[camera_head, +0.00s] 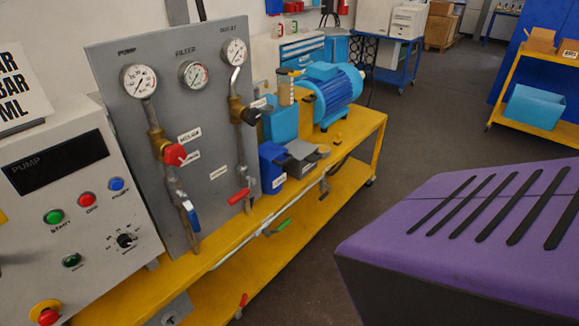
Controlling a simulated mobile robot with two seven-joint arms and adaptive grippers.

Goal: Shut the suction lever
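Several valve levers show on a yellow bench (372,131) with a grey gauge panel (112,68). A blue lever (192,217) hangs down on the left pipe. A red lever (238,196) sits low on the right pipe, tilted. A green lever (284,225) is on the pipe along the bench's front, and another red lever (243,300) is lower down. I cannot read which one is labelled suction, nor tell whether its valve is open or shut. Neither of my grippers is in view.
A control box (62,178) with buttons stands at the left. A red valve knob (174,154) and pressure gauges are on the panel. A blue motor (333,90) sits at the bench's far end. The grey floor (430,110) is open beyond it. A yellow cart (527,75) stands at the right.

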